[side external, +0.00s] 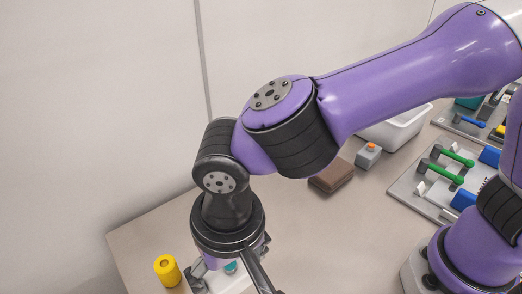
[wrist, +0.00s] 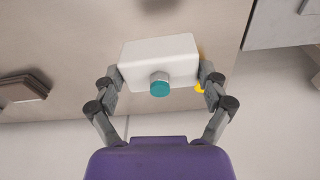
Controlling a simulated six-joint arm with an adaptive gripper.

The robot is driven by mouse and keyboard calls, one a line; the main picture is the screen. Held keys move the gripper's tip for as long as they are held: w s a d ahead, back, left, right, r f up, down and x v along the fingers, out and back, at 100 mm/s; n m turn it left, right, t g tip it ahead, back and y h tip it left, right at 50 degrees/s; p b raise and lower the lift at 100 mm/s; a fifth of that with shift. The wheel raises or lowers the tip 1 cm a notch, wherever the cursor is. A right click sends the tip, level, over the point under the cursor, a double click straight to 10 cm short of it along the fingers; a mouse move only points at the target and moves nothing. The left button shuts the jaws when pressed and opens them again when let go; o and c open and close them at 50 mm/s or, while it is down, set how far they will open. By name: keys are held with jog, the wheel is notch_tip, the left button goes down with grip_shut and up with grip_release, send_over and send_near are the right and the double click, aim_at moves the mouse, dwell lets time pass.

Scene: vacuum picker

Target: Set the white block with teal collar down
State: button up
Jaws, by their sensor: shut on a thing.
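The white block with teal collar (wrist: 160,57) is between the two fingers of my gripper (wrist: 159,82) in the wrist view. The fingers press on its left and right ends, and the teal collar (wrist: 160,88) faces the camera. In the side external view, my gripper (side external: 232,284) is at the bottom edge, partly cut off. A bit of the white block (side external: 236,283) and its teal collar (side external: 230,267) show there under my wrist. Whether the block touches the table cannot be told.
A yellow cylinder (side external: 167,270) stands left of my gripper, near the table's left edge. A brown block (side external: 332,175), a grey block with an orange top (side external: 368,155) and a white bin (side external: 398,130) stand farther back. A tool board (side external: 413,187) lies at right. The table's middle (side external: 320,235) is clear.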

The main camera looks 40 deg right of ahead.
aim_at(234, 290)
notch_tip(234, 290, down, 7)
dwell(0.3)
jog(key=shift+f, duration=0.15)
jog(key=o, duration=0.9)
jog(key=shift+o, duration=0.2)
